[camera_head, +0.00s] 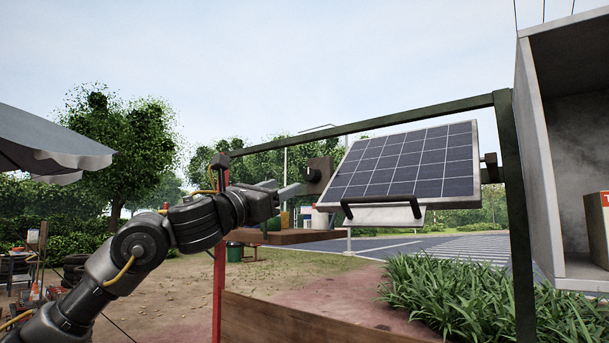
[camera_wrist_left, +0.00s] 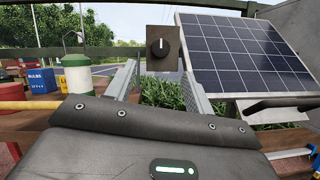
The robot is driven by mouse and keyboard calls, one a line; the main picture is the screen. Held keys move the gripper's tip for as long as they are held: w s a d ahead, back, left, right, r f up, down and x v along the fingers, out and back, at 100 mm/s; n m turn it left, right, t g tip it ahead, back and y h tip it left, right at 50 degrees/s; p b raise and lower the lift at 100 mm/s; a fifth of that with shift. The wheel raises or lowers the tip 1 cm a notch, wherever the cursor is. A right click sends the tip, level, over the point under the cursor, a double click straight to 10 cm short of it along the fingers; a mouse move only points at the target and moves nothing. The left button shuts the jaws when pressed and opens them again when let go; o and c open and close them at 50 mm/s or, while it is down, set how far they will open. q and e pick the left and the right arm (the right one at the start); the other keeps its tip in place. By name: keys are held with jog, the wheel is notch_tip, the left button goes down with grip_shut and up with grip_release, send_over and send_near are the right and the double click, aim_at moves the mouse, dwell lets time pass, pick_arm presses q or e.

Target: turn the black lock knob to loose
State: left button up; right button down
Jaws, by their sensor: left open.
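The black lock knob (camera_wrist_left: 159,47) sits on a dark brown plate (camera_wrist_left: 162,64) in the left wrist view, with a white mark pointing up. In the head view the knob (camera_head: 313,175) shows side-on on its plate (camera_head: 322,168), left of the tilted solar panel (camera_head: 408,166). My left gripper (camera_head: 292,190) points at the knob from the left. In the left wrist view my left gripper (camera_wrist_left: 158,82) is open, its two fingers apart with nothing between them. The knob appears ahead, between the finger lines; I cannot tell the exact gap. My right gripper is not in view.
A dark green frame bar (camera_head: 400,117) runs above the panel, with a red post (camera_head: 219,270) at left. A black handle (camera_head: 382,204) juts from the panel's lower edge. A grey open box (camera_head: 539,150) stands at far right. Plants (camera_head: 470,295) grow below.

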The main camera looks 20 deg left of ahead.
aim_at(308, 176)
pick_arm(q)
jog(key=p+x, duration=0.4)
jog(key=x, duration=0.3)
jog(key=shift+w+d+r, duration=0.25)
jog(key=shift+w+d+r+p, duration=0.15)
jog(key=shift+w+d+p, duration=0.1)
jog(key=shift+w+p, duration=0.25)
jog(key=shift+w, duration=0.15)
jog(key=c, duration=1)
